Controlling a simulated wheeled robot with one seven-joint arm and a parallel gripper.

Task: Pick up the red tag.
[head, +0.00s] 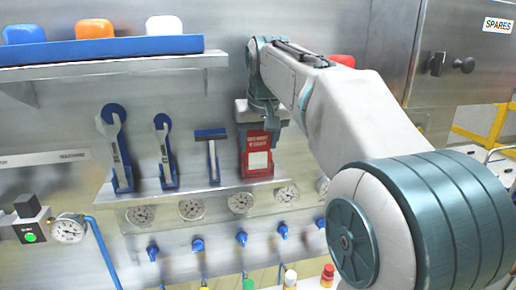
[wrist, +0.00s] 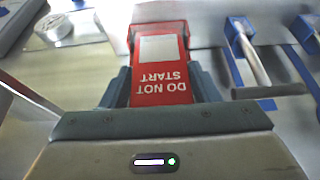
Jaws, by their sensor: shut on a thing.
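The red tag (head: 257,152) with a white panel stands upright at the small ledge on the steel wall in the head view, at the right end of a row of tools. In the wrist view the red tag (wrist: 160,65) shows the words "DO NOT START" upside down. My gripper (wrist: 165,88) has a finger on each side of the tag and is shut on it. In the head view my gripper (head: 262,112) reaches the tag from above, and its fingertips are partly hidden. I cannot tell whether the tag touches the ledge.
A shelf (head: 110,66) with a blue tray is above left. A cabinet (head: 465,60) is at right.

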